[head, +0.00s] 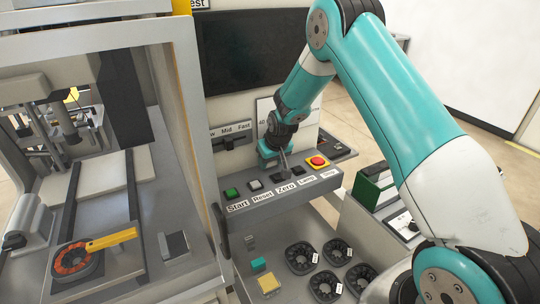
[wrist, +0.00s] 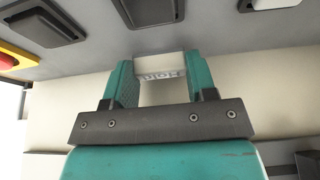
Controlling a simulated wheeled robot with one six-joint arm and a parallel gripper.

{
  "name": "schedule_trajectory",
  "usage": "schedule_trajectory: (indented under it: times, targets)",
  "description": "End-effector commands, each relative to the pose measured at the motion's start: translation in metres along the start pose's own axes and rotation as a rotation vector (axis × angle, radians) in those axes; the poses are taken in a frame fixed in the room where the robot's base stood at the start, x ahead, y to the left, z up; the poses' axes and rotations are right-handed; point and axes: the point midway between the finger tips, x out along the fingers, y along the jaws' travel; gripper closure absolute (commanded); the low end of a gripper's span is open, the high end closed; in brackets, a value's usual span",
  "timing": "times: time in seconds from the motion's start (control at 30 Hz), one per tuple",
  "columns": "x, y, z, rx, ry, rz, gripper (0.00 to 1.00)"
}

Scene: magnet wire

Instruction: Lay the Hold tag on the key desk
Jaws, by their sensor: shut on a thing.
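My gripper (wrist: 160,85) is shut on the Hold tag (wrist: 160,66), a small pale piece whose lettering appears upside down between the teal fingertips in the wrist view. In the head view my gripper (head: 274,158) is over the back part of the key desk (head: 318,184), a grey panel with buttons and printed labels. The tag cannot be made out there. In the wrist view the tag is close to the grey desk face (wrist: 95,50), just below a dark key (wrist: 153,10). I cannot tell whether it touches the desk.
The desk bears a green Start button (head: 231,193), a red emergency button (head: 317,161) on yellow, and dark keys. Several black round parts (head: 300,257) lie on the lower shelf. A grey machine frame (head: 185,110) stands left; a green box (head: 374,187) is at right.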

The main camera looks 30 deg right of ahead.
Motion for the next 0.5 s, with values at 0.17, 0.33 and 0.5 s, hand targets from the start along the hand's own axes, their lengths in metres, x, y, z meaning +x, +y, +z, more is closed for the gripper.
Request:
schedule_trajectory:
  times: [0.17, 0.33, 0.5]
  targets:
    - [0.0026, 0.0001, -0.0024, 0.000, 0.003, 0.000, 0.74]
    - [0.0033, 0.0001, -0.0020, 0.000, 0.003, 0.000, 0.74]
    - [0.0059, 0.0001, -0.0009, 0.000, 0.003, 0.000, 0.39]
